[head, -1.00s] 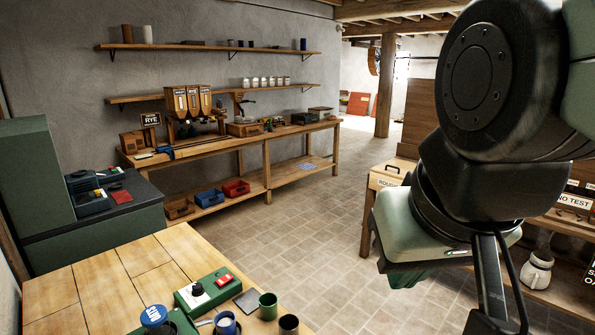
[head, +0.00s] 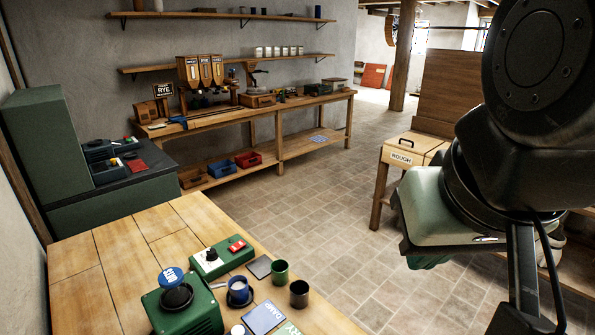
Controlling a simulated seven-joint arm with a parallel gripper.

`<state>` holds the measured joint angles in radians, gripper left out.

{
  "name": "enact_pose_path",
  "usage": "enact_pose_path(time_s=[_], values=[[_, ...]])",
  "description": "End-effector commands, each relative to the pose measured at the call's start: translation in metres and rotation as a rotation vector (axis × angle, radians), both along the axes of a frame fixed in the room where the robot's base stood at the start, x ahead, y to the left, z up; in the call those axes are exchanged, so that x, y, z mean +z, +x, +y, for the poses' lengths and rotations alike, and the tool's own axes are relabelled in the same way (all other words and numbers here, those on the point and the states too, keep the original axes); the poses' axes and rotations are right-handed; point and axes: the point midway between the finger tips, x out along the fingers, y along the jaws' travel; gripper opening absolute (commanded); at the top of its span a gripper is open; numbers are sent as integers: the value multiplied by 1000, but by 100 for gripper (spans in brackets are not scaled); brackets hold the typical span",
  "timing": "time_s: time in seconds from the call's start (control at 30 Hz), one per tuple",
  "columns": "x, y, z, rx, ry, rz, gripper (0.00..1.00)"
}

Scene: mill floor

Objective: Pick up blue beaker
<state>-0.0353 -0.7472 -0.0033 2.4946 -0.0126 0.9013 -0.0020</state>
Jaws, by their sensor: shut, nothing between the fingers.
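A small blue beaker (head: 239,290) with a light rim stands upright on the wooden table, near the bottom of the head view. A green cup (head: 279,272) and a dark grey cup (head: 299,293) stand to its right, apart from it. A green device with a black round top (head: 187,305) is to its left. The fingers of my gripper do not show. My arm fills the right side of the picture, well away from the beaker, and nothing is seen held.
A green control box (head: 221,258) and a dark flat pad (head: 259,267) lie behind the beaker. A blue card (head: 263,317) and a pale cup (head: 238,330) are in front. The table's left part (head: 95,290) is bare. A ROUGH-labelled box (head: 402,156) stands right.

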Motion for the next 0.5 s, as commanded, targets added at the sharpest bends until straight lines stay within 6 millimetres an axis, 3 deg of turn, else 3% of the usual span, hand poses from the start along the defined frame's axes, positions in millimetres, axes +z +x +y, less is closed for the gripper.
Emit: enact_pose_path(time_s=[0.47,0.5], values=[[0,0,0,0,0,0,0],[0,0,0,0,0,0,6]])
